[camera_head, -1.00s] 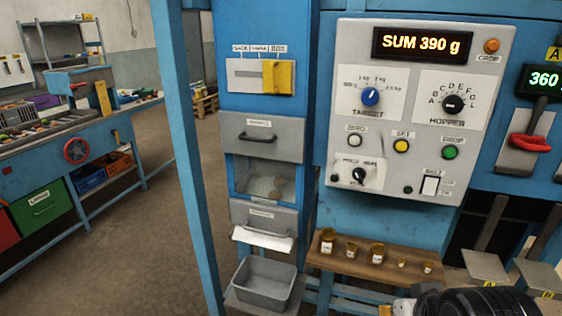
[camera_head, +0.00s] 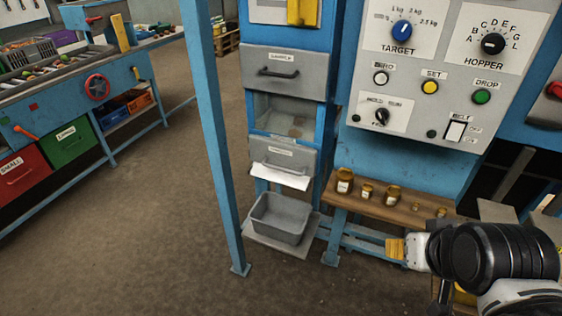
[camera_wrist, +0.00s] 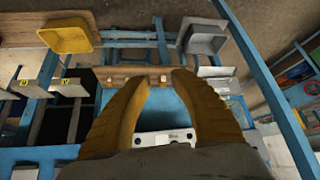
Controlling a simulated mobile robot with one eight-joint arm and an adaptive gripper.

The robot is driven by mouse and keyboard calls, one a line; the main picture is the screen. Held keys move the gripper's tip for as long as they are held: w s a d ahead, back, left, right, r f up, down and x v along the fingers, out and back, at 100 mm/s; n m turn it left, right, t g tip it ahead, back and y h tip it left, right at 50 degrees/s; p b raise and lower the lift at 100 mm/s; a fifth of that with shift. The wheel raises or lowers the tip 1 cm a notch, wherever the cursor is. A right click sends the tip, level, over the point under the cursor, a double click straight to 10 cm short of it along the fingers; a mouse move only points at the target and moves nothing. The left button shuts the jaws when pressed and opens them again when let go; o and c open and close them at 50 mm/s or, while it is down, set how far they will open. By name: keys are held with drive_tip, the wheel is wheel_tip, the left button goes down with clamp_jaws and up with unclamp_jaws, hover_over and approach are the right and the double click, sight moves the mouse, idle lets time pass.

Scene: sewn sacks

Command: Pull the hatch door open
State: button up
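The blue column holds two grey labelled fronts; I cannot tell for certain which one the task calls the hatch door. The upper grey front (camera_head: 284,60) has a dark bar handle (camera_head: 278,73) and looks closed. The lower grey front (camera_head: 284,153) has a handle and sits below a recessed window (camera_head: 285,115); a white sheet or flap shows under it. My gripper (camera_head: 395,248) is low at the right, apart from both fronts. In the wrist view my gripper's ochre fingers (camera_wrist: 160,80) stand apart with nothing between them.
A grey bin (camera_head: 280,218) stands below the column. A wooden shelf (camera_head: 375,208) with several small brown jars is between my gripper and the control panel (camera_head: 440,75). A blue post (camera_head: 212,140) stands left of the column. The floor in front is clear.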

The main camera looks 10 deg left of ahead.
sight(282, 170)
drive_tip(key=w+a+f+n+t+h+b, duration=0.1)
drive_tip(key=w+a+n+b, duration=0.15)
drive_tip(key=w, duration=0.65)
drive_tip(key=w+a+f+n+t+b, duration=0.1)
drive_tip(key=w+a+n+t, duration=0.15)
drive_tip(key=w, duration=0.75)
drive_tip(key=w+a+f+n+t+h+b, duration=0.1)
drive_tip(key=w+a+f+n, duration=0.2)
drive_tip(key=w, duration=0.6)
drive_tip(key=w+a+f+n+t+y+b, duration=0.2)
drive_tip(key=w+a+f+n, duration=0.3)
drive_tip(key=a+f, duration=0.45)
drive_tip(key=w+a+f+n+t+y+b, duration=0.1)
drive_tip(key=w+a+f+n+t+y, duration=0.1)
drive_tip(key=w+a+f+n, duration=0.5)
drive_tip(key=shift+m, duration=0.8)
drive_tip(key=w+a+f+b, duration=0.1)
drive_tip(key=w, duration=0.2)
drive_tip(key=w+a+f+b, duration=0.1)
drive_tip(key=w+a, duration=0.1)
drive_tip(key=w+a+f+b, duration=0.1)
drive_tip(key=w+b, duration=0.1)
drive_tip(key=w, duration=0.1)
drive_tip(key=shift+w+a+f, duration=0.2)
drive_tip(key=shift+w+a, duration=0.05)
drive_tip(key=shift+w, duration=0.05)
drive_tip(key=shift+c, duration=0.5)
clamp_jaws()
